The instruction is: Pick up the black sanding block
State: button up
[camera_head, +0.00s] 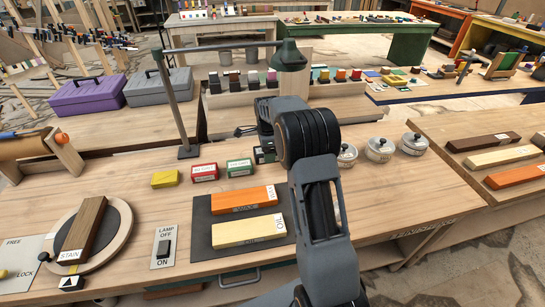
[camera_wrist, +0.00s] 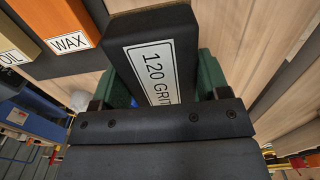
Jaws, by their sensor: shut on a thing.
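The black sanding block (camera_wrist: 150,28) fills the upper middle of the wrist view, with a white "120 GRIT" label facing the camera. My gripper (camera_wrist: 160,85) is shut on it, with green finger pads on both sides. Whether the block touches the bench or hangs clear of it, I cannot tell. In the head view my arm hides most of the gripper. A small dark block with a pale label (camera_head: 264,155) shows just left of my arm there, but I cannot tell if it is the same block.
Orange WAX (camera_head: 245,199) and yellow (camera_head: 249,230) blocks lie on a dark mat (camera_head: 201,235). Yellow, red (camera_head: 205,172) and green (camera_head: 239,167) small boxes stand behind. A lamp (camera_head: 289,56) arches above. Round lidded pots (camera_head: 380,149) stand right. A turntable (camera_head: 118,230) is left.

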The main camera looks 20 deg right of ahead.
jog(key=s+a+r+b, duration=0.1)
jog(key=s+a+r, duration=0.4)
jog(key=a, duration=0.3)
jog(key=shift+s+a+r, duration=0.2)
jog(key=shift+s, duration=0.15)
